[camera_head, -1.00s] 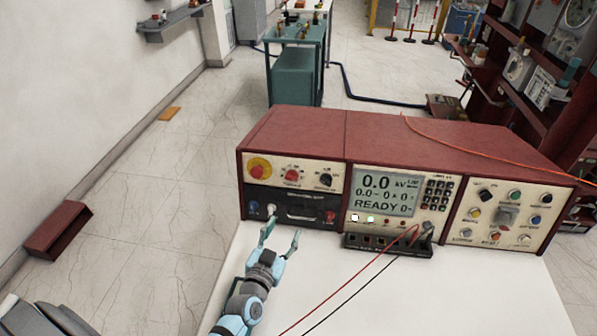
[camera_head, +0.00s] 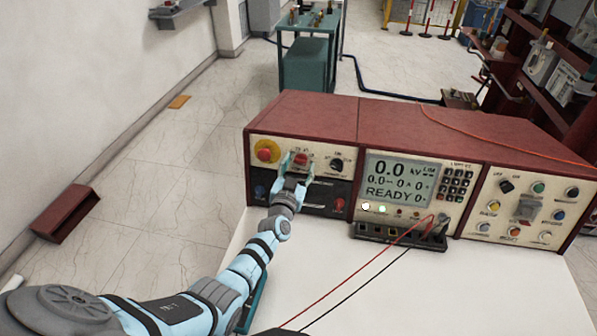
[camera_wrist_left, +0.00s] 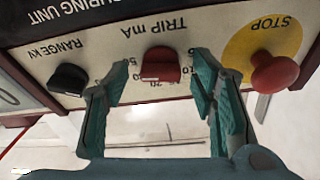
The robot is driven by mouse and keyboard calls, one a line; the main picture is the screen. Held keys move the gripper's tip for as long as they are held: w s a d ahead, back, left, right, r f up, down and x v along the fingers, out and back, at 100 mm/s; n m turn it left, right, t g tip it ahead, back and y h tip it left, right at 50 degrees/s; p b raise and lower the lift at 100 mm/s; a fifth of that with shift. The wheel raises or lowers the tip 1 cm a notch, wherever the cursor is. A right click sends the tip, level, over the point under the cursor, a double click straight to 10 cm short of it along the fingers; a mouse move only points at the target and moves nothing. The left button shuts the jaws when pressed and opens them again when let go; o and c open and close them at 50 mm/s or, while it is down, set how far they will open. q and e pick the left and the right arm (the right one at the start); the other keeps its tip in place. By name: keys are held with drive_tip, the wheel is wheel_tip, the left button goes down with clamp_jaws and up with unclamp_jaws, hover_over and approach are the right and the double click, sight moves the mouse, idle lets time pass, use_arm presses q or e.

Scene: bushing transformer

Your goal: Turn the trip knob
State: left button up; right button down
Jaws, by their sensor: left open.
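The trip knob (camera_wrist_left: 160,66) is red and sits under the upside-down label "TRIP mA" in the left wrist view. In the head view the trip knob (camera_head: 300,159) is on the upper left panel of the red test unit. My left gripper (camera_head: 299,160) is in front of it in the head view. Its open teal fingers (camera_wrist_left: 160,80) stand one on each side of the knob in the left wrist view. I cannot tell whether either finger touches it. My right gripper is not in view.
A red STOP button (camera_wrist_left: 274,72) on a yellow disc and a black RANGE kV knob (camera_wrist_left: 69,79) flank the trip knob. Red and black leads (camera_head: 372,265) run across the white table (camera_head: 480,290). A display panel (camera_head: 400,180) stands to the right.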

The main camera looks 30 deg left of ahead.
use_arm(q)
drive_tip(key=shift+r, duration=0.15)
drive_tip(key=c, duration=1.1)
drive_tip(key=shift+c, duration=0.2)
drive_tip(key=shift+n, duration=0.5)
drive_tip(key=n+y+p, duration=0.1)
drive_tip(key=n, duration=0.2)
drive_tip(key=shift+d, duration=0.1)
drive_tip(key=shift+d+n+g+y+p, duration=0.1)
drive_tip(key=shift+n+g+y+p, duration=0.25)
drive_tip(key=shift+n, duration=1)
drive_tip(key=shift+n+g+y+p, duration=0.25)
drive_tip(key=shift+n+y+p, duration=0.15)
drive_tip(key=shift+n, duration=0.95)
drive_tip(key=o, duration=1.1)
